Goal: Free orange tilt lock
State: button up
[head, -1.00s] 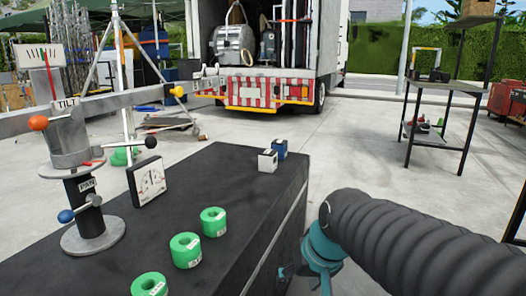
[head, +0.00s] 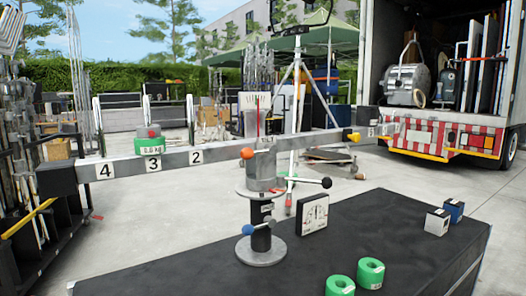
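The orange tilt lock knob (head: 247,153) sticks out to the left of the grey tilt head (head: 262,172) on the balance stand. The head carries a long grey beam (head: 200,157) with number plates; the beam runs upward to the right in the picture. A dial plate with a red pointer (head: 257,115) stands above the head. Lower on the column are a black-knobbed lever (head: 326,183) and a blue knob (head: 247,229). I cannot tell whether the orange lock is tight or loose. My gripper is not in view.
The stand's round base (head: 262,252) rests on a black table (head: 400,225). A square gauge (head: 313,213), green weights (head: 370,272), a white block (head: 437,222) and a blue block (head: 454,210) share it. A green weight (head: 147,150) sits on the beam's left arm.

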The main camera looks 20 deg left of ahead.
aim_at(248, 153)
jog(key=u, duration=1.05)
